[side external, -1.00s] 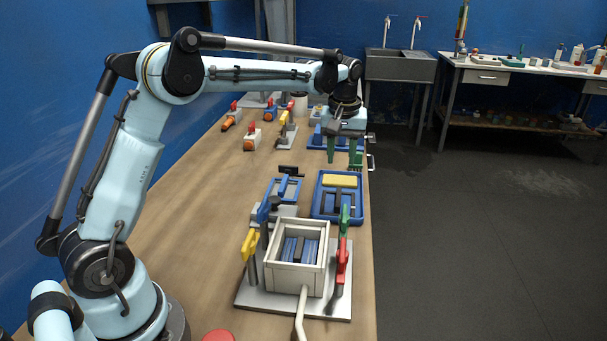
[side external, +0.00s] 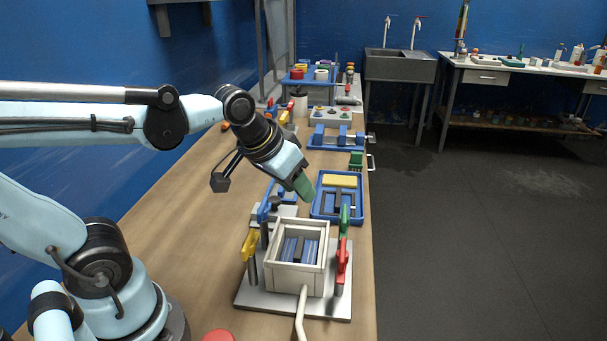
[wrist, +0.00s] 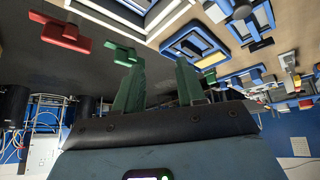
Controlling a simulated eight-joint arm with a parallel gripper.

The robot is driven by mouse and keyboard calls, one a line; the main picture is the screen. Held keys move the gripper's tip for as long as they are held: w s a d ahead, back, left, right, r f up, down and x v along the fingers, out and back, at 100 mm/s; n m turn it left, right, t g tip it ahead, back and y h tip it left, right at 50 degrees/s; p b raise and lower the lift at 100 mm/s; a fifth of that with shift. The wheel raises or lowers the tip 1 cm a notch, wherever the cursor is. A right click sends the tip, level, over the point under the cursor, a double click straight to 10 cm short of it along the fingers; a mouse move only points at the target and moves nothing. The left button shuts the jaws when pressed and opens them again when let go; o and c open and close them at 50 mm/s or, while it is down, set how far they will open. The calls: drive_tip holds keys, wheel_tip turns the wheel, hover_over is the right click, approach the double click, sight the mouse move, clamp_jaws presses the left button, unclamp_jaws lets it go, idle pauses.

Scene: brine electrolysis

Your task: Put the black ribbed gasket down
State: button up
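My gripper (side external: 303,187) is tilted over the area between the blue tray and the blue frame on the table. In the wrist view its green fingers (wrist: 158,82) stand apart with no object visible between them. The blue tray (side external: 317,206) holds dark rectangular frames (side external: 338,203) and a yellow block (side external: 340,181). I cannot tell which dark piece is the ribbed gasket. A pale open box (side external: 287,279) in front holds upright blue and dark plates (side external: 297,250).
The box stands on a grey plate (side external: 258,300) between yellow (side external: 250,244), red (side external: 343,262) and green (side external: 345,218) clamp handles. A blue frame (side external: 265,211) stands behind it. More blue trays (side external: 318,146) lie farther back. The table's left side (side external: 185,225) is clear.

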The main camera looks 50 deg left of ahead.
drive_tip(key=shift+s+d+f+m+t, duration=0.2)
drive_tip(key=shift+s+f+m+t, duration=0.1)
drive_tip(key=shift+s+f, duration=0.4)
drive_tip(key=shift+s+d+f+m+t, duration=0.25)
drive_tip(key=shift+s+f, duration=0.25)
drive_tip(key=shift+s, duration=0.25)
